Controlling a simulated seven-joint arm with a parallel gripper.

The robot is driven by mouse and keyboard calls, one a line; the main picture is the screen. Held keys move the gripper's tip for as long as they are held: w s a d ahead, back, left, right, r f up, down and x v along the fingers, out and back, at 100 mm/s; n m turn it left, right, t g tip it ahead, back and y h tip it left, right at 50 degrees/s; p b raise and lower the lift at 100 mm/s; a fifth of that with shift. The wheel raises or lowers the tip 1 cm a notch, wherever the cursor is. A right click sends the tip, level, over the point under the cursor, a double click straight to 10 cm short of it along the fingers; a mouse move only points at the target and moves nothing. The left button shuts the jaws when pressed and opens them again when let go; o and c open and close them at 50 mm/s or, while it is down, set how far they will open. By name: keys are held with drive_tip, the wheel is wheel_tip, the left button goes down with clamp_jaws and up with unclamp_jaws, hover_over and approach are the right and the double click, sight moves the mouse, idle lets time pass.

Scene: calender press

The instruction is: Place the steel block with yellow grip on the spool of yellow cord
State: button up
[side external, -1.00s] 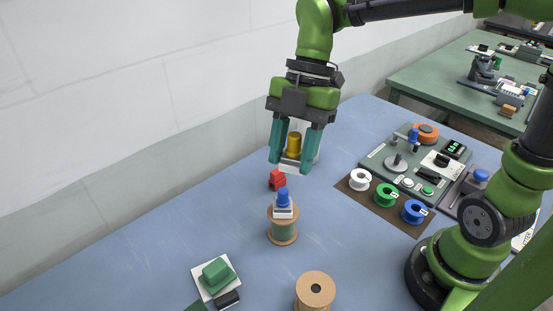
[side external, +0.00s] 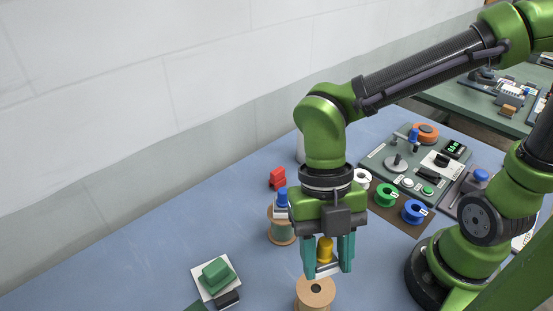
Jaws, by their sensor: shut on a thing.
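My gripper (side external: 329,268) points down and is shut on the steel block with yellow grip (side external: 325,250), with the yellow knob between its teal fingers. The block's pale steel base is low between the fingertips. A wooden-flanged spool (side external: 315,295) stands at the front edge of the view. The block is over the back part of its top flange in the picture; I cannot tell whether they touch. The spool's cord is cut off by the view edge, so its colour does not show.
A green-cord spool (side external: 281,231) bearing a blue-gripped steel block (side external: 282,200) stands close behind and left of my gripper. A red block (side external: 278,177) lies farther back. A green-gripped block (side external: 215,274) is at front left. Small green (side external: 385,195) and blue (side external: 413,211) spools are right.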

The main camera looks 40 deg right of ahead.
drive_tip(key=shift+f, duration=3.6)
drive_tip(key=shift+f, duration=0.1)
drive_tip(key=o, duration=1.2)
